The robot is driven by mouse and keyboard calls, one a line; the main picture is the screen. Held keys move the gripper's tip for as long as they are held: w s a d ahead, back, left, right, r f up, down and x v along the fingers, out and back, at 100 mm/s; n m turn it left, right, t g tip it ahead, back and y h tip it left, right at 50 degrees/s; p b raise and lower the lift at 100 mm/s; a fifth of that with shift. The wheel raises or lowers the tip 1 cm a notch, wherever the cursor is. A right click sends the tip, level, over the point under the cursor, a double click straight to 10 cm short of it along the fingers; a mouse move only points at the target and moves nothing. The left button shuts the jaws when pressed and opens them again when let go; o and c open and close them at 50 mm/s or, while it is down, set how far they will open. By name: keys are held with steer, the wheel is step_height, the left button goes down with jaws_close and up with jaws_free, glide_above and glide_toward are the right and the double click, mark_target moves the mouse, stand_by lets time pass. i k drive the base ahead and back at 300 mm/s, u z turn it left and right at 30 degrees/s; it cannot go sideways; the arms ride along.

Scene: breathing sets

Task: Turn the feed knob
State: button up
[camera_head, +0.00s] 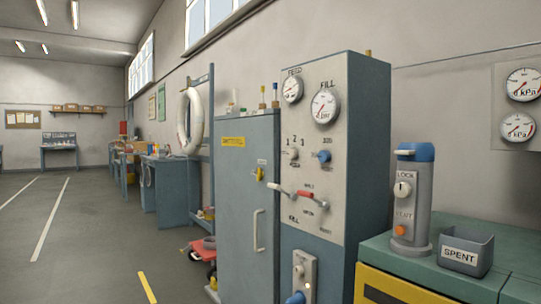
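A tall grey and blue panel cabinet (360,150) stands right of centre. A gauge under the word FEED (292,89) is at its upper left, and a larger gauge marked FILL (325,106) is beside it. Below them are a pale selector knob (293,154) with numbers 1, 2, 3 around it and a blue knob (324,156). Their small labels are too blurred to read, so I cannot tell which is the feed knob. My gripper is not in view.
A blue-grey locker (240,205) with a pale handle adjoins the panel on the left. A green-topped bench (410,268) at right carries a grey cylinder unit (410,210) and a SPENT bin (466,252). A red wheeled item (203,248) is on the floor. Open floor lies left.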

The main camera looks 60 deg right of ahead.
mark_target(292, 154)
steer(key=z, duration=0.55)
steer(key=i, duration=0.85)
steer(key=z, duration=0.9)
